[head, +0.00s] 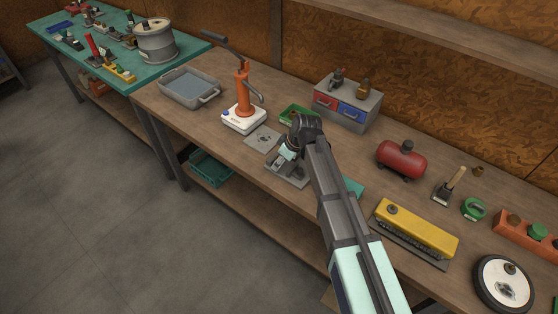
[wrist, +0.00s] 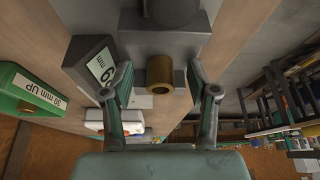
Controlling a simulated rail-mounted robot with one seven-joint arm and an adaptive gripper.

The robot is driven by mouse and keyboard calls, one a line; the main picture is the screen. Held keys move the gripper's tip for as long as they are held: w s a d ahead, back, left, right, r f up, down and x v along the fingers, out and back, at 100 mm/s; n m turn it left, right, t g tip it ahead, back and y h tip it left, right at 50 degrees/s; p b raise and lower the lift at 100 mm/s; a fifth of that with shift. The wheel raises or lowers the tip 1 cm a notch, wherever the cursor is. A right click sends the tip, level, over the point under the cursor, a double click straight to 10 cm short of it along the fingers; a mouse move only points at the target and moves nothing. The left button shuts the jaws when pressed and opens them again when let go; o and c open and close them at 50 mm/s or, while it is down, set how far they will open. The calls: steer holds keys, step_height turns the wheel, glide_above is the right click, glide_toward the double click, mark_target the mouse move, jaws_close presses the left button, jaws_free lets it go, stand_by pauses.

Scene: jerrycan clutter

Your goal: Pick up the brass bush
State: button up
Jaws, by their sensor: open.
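The brass bush (wrist: 160,72) is a short hollow brass cylinder, seen with its open end toward the camera in the wrist view. It sits against a grey block-like part, and I cannot tell how it is seated. My gripper (wrist: 160,82) is open, with one finger to each side of the bush and a visible gap on both sides. In the head view my gripper (head: 287,154) is low over a grey metal fixture (head: 289,178) near the front edge of the bench. My wrist hides the bush there.
A dark block marked with a number (wrist: 92,62) stands close beside the left finger. A green bin (head: 298,114), a white-based orange hand pump (head: 243,106) and a grey plate (head: 263,138) are nearby. A red tank (head: 401,159) and a yellow block (head: 417,230) stand right.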

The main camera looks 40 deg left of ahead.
jaws_close()
